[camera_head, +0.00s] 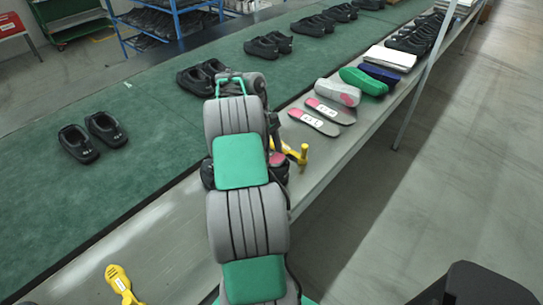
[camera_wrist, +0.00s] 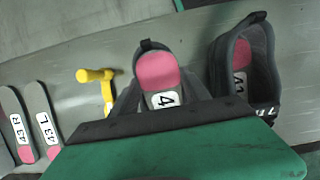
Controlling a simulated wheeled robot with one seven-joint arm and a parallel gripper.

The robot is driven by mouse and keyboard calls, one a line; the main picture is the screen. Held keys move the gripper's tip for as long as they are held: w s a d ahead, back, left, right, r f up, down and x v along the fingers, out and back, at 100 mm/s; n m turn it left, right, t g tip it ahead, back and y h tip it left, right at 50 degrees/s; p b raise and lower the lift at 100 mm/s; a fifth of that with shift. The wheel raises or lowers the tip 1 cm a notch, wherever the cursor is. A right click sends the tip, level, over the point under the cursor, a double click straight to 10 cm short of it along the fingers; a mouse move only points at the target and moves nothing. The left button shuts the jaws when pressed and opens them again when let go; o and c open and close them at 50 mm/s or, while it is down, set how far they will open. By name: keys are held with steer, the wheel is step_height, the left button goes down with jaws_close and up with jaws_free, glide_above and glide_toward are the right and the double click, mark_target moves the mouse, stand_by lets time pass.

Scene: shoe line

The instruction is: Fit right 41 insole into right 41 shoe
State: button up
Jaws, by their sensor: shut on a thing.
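In the wrist view an insole (camera_wrist: 157,72) with a pink heel patch and a white label starting with 4 lies between the fingers of my gripper (camera_wrist: 161,84). The gripper is shut on it. A dark shoe's (camera_wrist: 148,44) heel rim and loop show just behind the insole's heel end; the rest of this shoe is hidden, so how deep the insole sits cannot be told. A second dark shoe (camera_wrist: 268,72) stands to the right with a pink-heeled insole labelled 41 inside. In the head view my arm hides the gripper and most of this spot.
A yellow tool (camera_wrist: 96,75) lies left of the held insole. Two insoles labelled 43 R (camera_wrist: 18,130) and 43 L (camera_wrist: 46,125) lie farther left. Several shoe pairs stand on the green belt (camera_head: 140,190). Another yellow tool (camera_head: 119,280) lies on the grey ledge (camera_head: 180,235).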

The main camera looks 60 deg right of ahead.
steer(key=o, duration=1.4)
steer(key=shift+r, duration=0.1)
steer(key=shift+r+p, duration=1.45)
steer(key=shift+p, duration=0.75)
step_height(320, 180, up, 7)
steer(key=p, duration=0.8)
